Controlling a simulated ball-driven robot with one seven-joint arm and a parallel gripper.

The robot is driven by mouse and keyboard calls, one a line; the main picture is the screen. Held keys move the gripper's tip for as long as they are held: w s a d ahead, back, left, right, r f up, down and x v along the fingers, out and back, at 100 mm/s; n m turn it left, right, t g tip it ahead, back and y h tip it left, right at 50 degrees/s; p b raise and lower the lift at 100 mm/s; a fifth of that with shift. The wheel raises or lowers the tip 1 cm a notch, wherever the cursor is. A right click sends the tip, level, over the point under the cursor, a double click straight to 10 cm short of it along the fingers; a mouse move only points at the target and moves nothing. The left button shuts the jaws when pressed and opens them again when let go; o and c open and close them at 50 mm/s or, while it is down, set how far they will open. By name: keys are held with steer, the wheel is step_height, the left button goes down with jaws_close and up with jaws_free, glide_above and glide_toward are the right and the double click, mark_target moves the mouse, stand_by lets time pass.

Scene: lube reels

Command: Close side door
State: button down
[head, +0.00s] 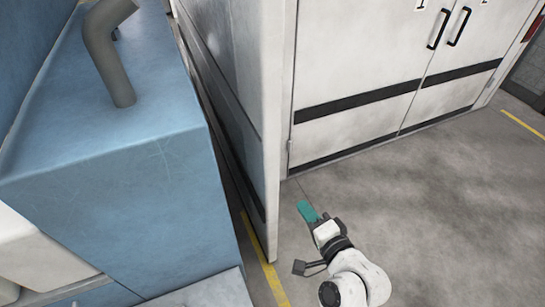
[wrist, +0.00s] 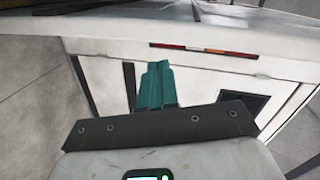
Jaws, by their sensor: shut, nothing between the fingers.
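A tall white door panel (head: 282,100) stands swung out at the corner of a white cabinet, with its narrow edge toward the head camera. Its left face carries a dark band and is seen at a steep slant. My gripper (head: 307,211) has teal fingers and is just right of the panel's lower edge. A gap shows between them in the head view. In the wrist view my gripper (wrist: 157,85) has its fingers together with nothing between them. Behind them is a white surface (wrist: 205,72) with a red and white strip; I cannot tell which panel it is.
The cabinet's double doors (head: 370,60) with black handles are shut at the right. A blue machine (head: 120,190) with a grey pipe (head: 105,50) stands close to the door's left. A yellow floor line (head: 270,278) runs between them. Grey floor (head: 440,210) is clear at the right.

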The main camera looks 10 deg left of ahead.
steer(key=w+a+r+m+t, duration=0.2)
steer(key=w+a+r+m, duration=0.1)
glide_toward(268, 147)
steer(key=shift+y, duration=0.4)
steer(key=x, duration=0.7)
steer(key=shift+w+d+f, duration=0.1)
steer(key=shift+d+f, duration=0.1)
steer(key=shift+f, duration=0.1)
steer(key=shift+w, duration=0.1)
